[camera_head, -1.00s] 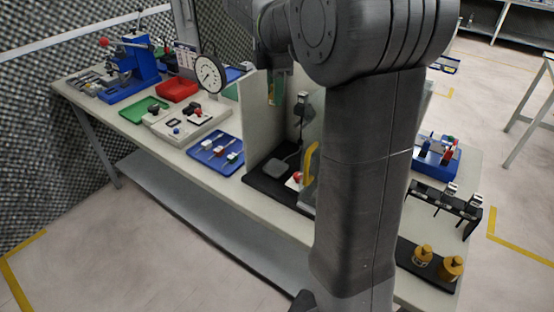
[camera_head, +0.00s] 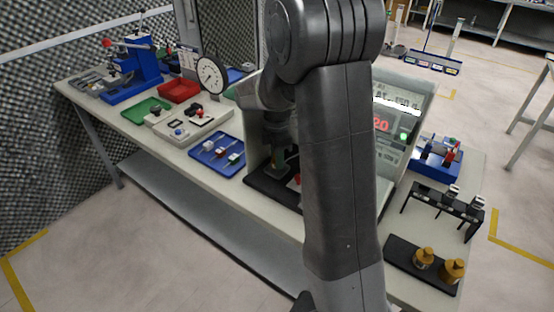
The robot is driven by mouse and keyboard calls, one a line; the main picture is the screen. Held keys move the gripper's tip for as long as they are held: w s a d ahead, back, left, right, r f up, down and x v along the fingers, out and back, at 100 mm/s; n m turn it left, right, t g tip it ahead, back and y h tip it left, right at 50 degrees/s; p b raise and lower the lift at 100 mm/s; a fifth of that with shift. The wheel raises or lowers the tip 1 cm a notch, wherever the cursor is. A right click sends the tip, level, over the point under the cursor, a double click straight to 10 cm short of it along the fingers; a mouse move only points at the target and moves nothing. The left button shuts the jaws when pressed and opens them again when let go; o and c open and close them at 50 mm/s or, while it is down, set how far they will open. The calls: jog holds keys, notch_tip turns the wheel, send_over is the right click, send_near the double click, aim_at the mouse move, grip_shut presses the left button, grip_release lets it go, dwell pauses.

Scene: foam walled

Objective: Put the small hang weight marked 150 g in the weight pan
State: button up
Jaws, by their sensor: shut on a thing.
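My gripper (camera_head: 280,165) is low inside the tester (camera_head: 258,182), a unit with a black base and light side panels. My arm covers most of the gripper, and its fingertips show only in part. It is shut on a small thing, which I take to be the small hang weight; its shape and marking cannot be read. The weight pan is hidden behind my gripper and arm, so I cannot tell whether the held thing touches it. Two silver and black hang weights, the left (camera_head: 452,192) and the right (camera_head: 476,203), sit on a black rack (camera_head: 433,195).
A lit display panel (camera_head: 390,125) with red digits stands right of my arm. Brass weights (camera_head: 424,257) stand on a black tray (camera_head: 405,262) at front right. A blue tray (camera_head: 218,165), a dial gauge (camera_head: 211,75) and a red bin (camera_head: 178,89) are on the left.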

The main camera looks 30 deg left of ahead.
jog(key=shift+f, duration=0.75)
jog(key=shift+f, duration=0.2)
jog(key=o, duration=1.1)
jog(key=shift+c, duration=0.2)
jog(key=shift+r, duration=0.1)
notch_tip(320, 180, up, 12)
jog(key=shift+r, duration=0.15)
